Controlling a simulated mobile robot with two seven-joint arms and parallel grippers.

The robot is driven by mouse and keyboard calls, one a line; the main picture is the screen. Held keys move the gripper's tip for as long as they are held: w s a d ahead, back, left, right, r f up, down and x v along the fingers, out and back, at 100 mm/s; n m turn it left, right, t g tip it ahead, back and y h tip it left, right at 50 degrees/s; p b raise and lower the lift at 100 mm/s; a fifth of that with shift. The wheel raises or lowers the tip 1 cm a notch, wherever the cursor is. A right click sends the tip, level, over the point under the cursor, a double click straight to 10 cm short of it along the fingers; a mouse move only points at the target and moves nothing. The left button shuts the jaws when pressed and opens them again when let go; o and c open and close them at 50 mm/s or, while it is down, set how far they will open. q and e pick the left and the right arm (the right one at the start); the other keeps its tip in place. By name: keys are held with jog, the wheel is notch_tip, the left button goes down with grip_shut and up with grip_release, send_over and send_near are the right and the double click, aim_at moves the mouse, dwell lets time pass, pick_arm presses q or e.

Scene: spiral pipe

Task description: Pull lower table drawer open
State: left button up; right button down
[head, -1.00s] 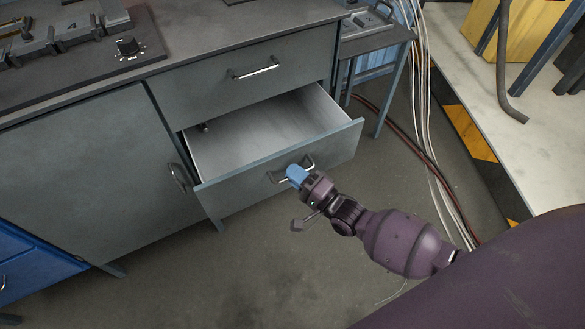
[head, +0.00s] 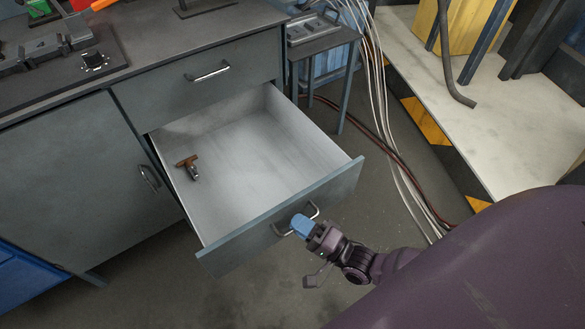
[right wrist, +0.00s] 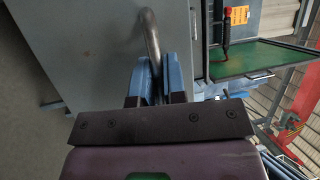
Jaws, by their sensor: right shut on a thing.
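The lower table drawer (head: 262,150) stands far out from the grey table, with its pale inside showing. Its front panel (head: 338,195) carries a metal bar handle (head: 284,232). My right gripper (head: 303,225) is at this handle, its blue fingers shut on it. In the right wrist view the handle (right wrist: 152,40) runs down between the two blue fingers (right wrist: 156,80). A small brown and silver tool (head: 189,167) lies inside the drawer near its left wall. My left gripper is not in view.
The upper drawer (head: 200,90) is closed above the lower one. A cabinet door (head: 80,165) with a handle is at the left. White and red cables (head: 390,150) hang and run along the floor at the right, beside a pale platform (head: 480,110). The floor before the drawer is clear.

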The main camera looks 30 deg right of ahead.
jog(key=shift+s, duration=0.85)
jog(key=c, duration=1.2)
grip_release()
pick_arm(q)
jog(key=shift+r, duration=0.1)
pick_arm(e)
jog(key=shift+r, duration=0.1)
